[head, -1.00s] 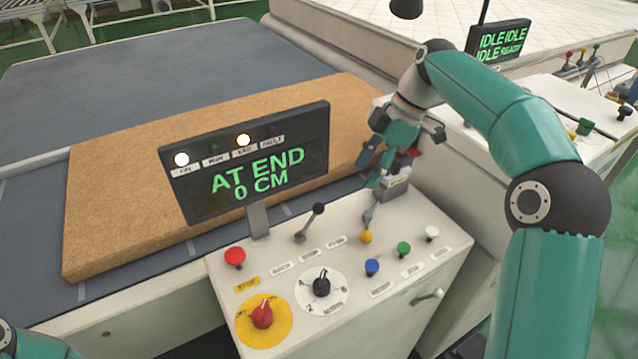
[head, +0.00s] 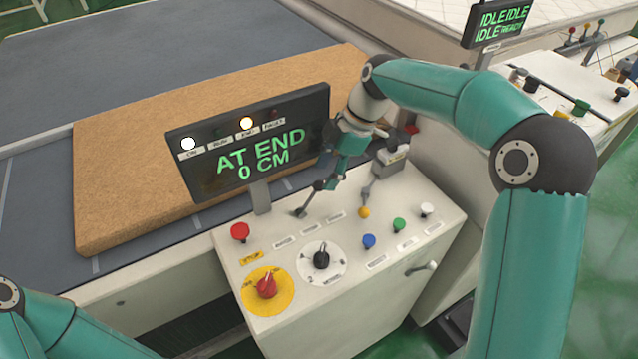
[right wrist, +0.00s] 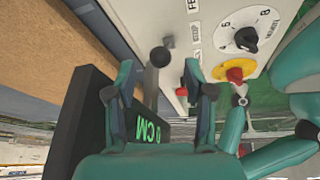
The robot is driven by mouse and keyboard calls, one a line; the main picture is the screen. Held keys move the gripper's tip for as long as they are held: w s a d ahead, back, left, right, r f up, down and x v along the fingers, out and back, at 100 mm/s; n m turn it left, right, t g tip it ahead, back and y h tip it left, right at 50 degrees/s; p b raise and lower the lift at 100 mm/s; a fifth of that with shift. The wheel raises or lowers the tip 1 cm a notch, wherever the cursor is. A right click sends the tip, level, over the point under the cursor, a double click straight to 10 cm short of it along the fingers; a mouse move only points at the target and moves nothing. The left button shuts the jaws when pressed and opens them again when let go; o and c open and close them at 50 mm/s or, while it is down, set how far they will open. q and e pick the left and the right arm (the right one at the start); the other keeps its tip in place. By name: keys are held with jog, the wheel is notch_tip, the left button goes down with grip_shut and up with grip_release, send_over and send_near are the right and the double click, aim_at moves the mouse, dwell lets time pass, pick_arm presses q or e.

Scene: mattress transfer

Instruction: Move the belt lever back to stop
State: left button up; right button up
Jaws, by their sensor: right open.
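The belt lever (head: 308,201) is a grey rod with a black knob on the pale control panel (head: 400,202). It leans up and to the right in the head view, and its knob is partly hidden by my right gripper (head: 330,183). In the right wrist view the black knob (right wrist: 160,57) shows between the two spread fingers of my right gripper (right wrist: 160,85), with gaps on both sides. The display (head: 250,145) reads AT END, 0 CM, with two white lamps lit. My left arm shows at the lower left, its gripper out of frame.
A red button (head: 239,231), a red knob on a yellow disc (head: 267,287) and a black dial (head: 321,258) are near the lever. A brown mattress (head: 130,170) lies behind the display.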

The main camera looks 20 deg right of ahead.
aim_at(321, 181)
jog(key=x, duration=0.5)
jog(key=shift+d, duration=0.1)
grip_shut()
jog(key=shift+w, duration=0.1)
